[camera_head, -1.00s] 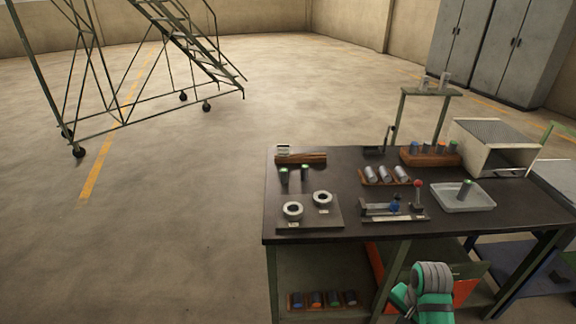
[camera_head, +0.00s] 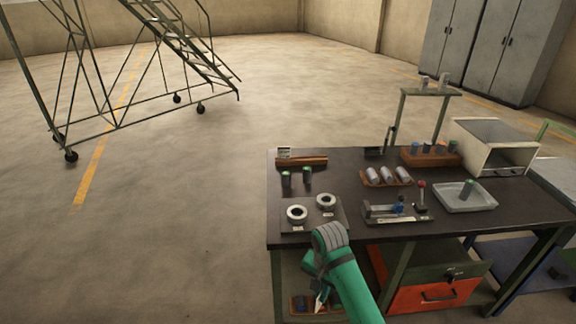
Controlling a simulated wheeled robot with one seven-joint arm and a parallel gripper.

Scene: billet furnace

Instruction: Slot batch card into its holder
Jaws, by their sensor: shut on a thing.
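My gripper (camera_head: 317,290) hangs in front of the bench's left end, below the top, and is shut on a small white thing (camera_head: 318,303). It looks like the batch card, but it is small and partly hidden by the gripper. A wooden strip (camera_head: 312,161) lies at the bench's back left corner. A small pale card-like piece (camera_head: 284,153) stands at its left end. I cannot tell for certain which piece is the card holder.
The dark bench top (camera_head: 340,180) carries a plate with two rings (camera_head: 297,213), a clamp fixture (camera_head: 398,213), a pale tray (camera_head: 462,203) and billet racks. A tray of coloured cylinders (camera_head: 299,305) lies on the lower shelf. An orange drawer front (camera_head: 437,295) is beneath.

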